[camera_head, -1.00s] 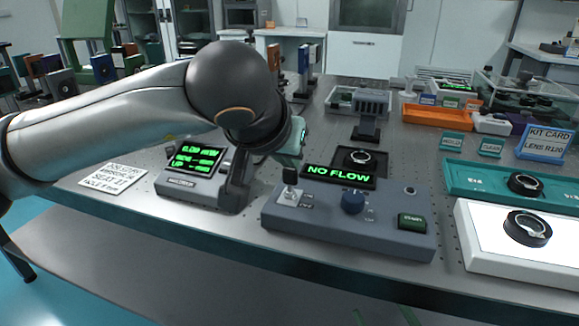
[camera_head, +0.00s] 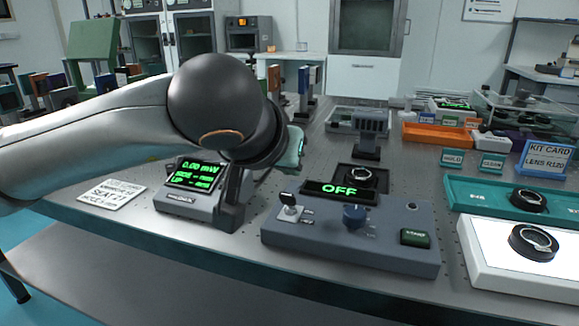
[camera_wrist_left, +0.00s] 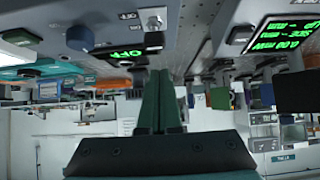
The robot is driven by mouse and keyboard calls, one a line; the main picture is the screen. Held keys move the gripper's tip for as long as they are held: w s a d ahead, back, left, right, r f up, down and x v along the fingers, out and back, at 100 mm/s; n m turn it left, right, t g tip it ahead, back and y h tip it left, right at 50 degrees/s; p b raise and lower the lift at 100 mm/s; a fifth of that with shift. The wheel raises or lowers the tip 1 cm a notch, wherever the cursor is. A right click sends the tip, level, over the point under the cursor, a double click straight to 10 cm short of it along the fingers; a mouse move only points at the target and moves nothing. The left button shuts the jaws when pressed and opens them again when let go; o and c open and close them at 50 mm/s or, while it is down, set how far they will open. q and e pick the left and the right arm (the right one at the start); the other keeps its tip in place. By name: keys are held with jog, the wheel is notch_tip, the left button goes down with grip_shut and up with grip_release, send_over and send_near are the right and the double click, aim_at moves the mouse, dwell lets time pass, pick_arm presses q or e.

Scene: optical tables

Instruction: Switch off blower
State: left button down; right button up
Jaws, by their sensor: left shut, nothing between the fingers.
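The blower control box (camera_head: 345,242) is a grey-blue unit on the optical table, and its display (camera_head: 340,190) reads OFF in green. On its top are a small switch with a dark handle (camera_head: 289,205) on a light plate at the left, a blue knob (camera_head: 354,215) in the middle and a green START button (camera_head: 415,237) at the right. My left gripper (camera_head: 296,150) is behind and above the switch, partly hidden by my wrist. In the left wrist view its green fingers (camera_wrist_left: 158,80) are shut and empty, apart from the switch (camera_wrist_left: 152,23). My right gripper is not in view.
A power meter (camera_head: 190,190) reading 0.00 mW stands left of the box, near a paper card (camera_head: 112,195). A black post mount (camera_head: 368,135) is behind. A teal tray (camera_head: 480,200) and a white lit panel (camera_head: 490,262) lie to the right.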

pick_arm(q)
jog(key=p+v, duration=0.2)
jog(key=v, duration=1)
jog(key=shift+r+p, duration=0.15)
jog(key=shift+p, duration=0.2)
